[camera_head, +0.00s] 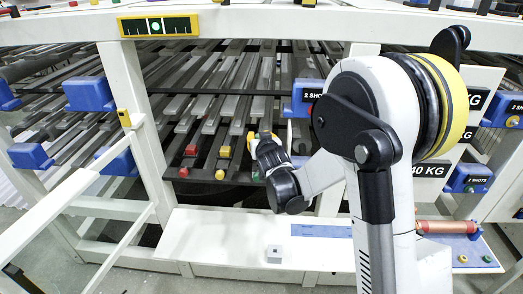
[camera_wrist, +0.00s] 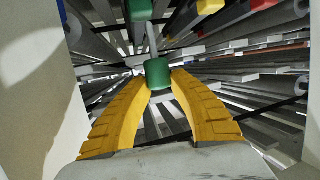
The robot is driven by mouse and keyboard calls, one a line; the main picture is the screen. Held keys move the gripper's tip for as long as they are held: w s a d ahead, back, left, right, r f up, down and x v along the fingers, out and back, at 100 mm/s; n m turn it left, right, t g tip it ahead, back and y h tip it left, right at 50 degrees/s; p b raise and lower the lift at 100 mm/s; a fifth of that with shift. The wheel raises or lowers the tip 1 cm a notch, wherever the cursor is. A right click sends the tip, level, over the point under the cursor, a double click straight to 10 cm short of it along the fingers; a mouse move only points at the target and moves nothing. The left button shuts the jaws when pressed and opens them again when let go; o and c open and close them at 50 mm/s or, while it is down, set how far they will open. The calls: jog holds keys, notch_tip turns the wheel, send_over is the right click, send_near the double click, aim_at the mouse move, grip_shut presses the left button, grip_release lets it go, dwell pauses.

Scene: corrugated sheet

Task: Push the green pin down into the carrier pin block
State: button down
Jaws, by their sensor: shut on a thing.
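My gripper (camera_head: 258,140) is in front of the dark rack bars in the head view, right of the red and yellow blocks. In the wrist view its two yellow fingers (camera_wrist: 158,78) are closed on a green pin (camera_wrist: 157,72), whose green end shows between the fingertips. A thin grey rod runs beyond it towards a second green piece (camera_wrist: 140,10) at the top edge. I cannot tell whether the rod joins the two. I cannot make out the carrier pin block for certain, nor whether the green pin touches it.
Red (camera_head: 191,150) and yellow (camera_head: 225,151) blocks sit on the bars left of my gripper. A white upright (camera_head: 135,130) stands further left. A blue bin (camera_head: 308,97) is above right. A small grey block (camera_head: 275,253) stands on the white ledge (camera_head: 215,240) below.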

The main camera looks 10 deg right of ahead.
jog(key=shift+w+d+r, duration=0.1)
jog(key=shift+w+d, duration=0.05)
jog(key=shift+w, duration=0.35)
jog(key=shift+w+d+r, duration=0.1)
jog(key=shift+w, duration=0.4)
jog(key=shift+f, duration=0.15)
jog(key=shift+f+b, duration=2.55)
jog(key=shift+f, duration=0.25)
jog(key=shift+f+b, duration=1)
jog(key=shift+f, duration=0.45)
jog(key=shift+f, duration=1.35)
jog(key=c, duration=1.2)
grip_release()
jog(key=shift+o, duration=0.2)
